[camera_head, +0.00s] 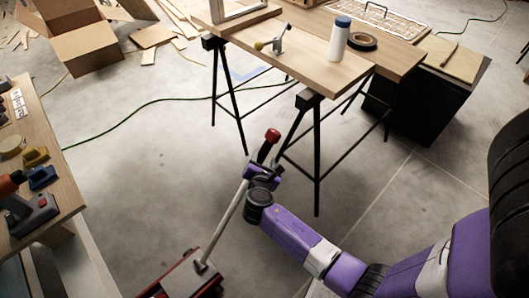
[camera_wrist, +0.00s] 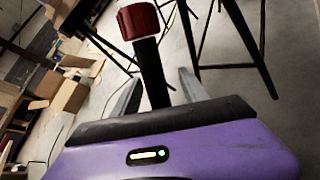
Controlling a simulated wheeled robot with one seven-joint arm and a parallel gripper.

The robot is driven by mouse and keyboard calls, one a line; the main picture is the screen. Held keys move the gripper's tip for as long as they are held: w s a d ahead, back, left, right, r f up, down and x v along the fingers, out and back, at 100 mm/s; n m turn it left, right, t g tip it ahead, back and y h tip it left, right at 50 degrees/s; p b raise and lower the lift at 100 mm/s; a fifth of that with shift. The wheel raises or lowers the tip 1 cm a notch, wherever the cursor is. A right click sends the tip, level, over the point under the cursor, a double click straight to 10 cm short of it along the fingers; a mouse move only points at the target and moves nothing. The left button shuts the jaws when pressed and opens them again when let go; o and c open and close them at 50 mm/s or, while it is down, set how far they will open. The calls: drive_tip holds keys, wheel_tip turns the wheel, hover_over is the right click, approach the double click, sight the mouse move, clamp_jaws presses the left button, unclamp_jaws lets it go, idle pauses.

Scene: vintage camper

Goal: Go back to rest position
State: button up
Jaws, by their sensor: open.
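My gripper (camera_head: 262,172) is at the end of my purple arm, low in the middle of the head view, and its two grey fingers (camera_wrist: 160,88) stand apart in the wrist view. The black handle grip with a red end (camera_head: 272,135) rises between the fingers, and it also shows in the wrist view (camera_wrist: 150,65). The fingers are on either side of the handle with visible gaps. A grey pole (camera_head: 230,222) runs down from there to a red, jack-like base (camera_head: 190,277) on the floor.
A wooden trestle table (camera_head: 320,62) with black legs stands just beyond my gripper, holding a white bottle (camera_head: 339,42) and a tape roll (camera_head: 362,41). A workbench (camera_head: 52,195) with tools is at left. Cardboard boxes (camera_head: 85,45) lie farther back. Floor between is clear except a green cable.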

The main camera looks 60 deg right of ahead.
drive_tip(key=shift+v, duration=0.9)
drive_tip(key=shift+s, duration=0.1)
drive_tip(key=s+a+r+m+t+y+p, duration=0.3)
drive_tip(key=s+a+m+t+y, duration=0.4)
drive_tip(key=s+a, duration=0.8)
drive_tip(key=s+a+r+m+y, duration=0.1)
drive_tip(key=s+a+r+m, duration=0.2)
drive_tip(key=r, duration=0.5)
drive_tip(key=s+a+r+m+t+y+p, duration=0.1)
drive_tip(key=s+a+r+m+y, duration=0.1)
drive_tip(key=r, duration=0.6)
drive_tip(key=s+a+r+m+t+y+p, duration=0.1)
drive_tip(key=s+a+r+m, duration=0.2)
drive_tip(key=a+r+m, duration=0.3)
wheel_tip(320, 180, up, 3)
drive_tip(key=shift+s+a+f+y, duration=0.15)
drive_tip(key=shift+s+a+y, duration=0.25)
drive_tip(key=shift+a, duration=0.45)
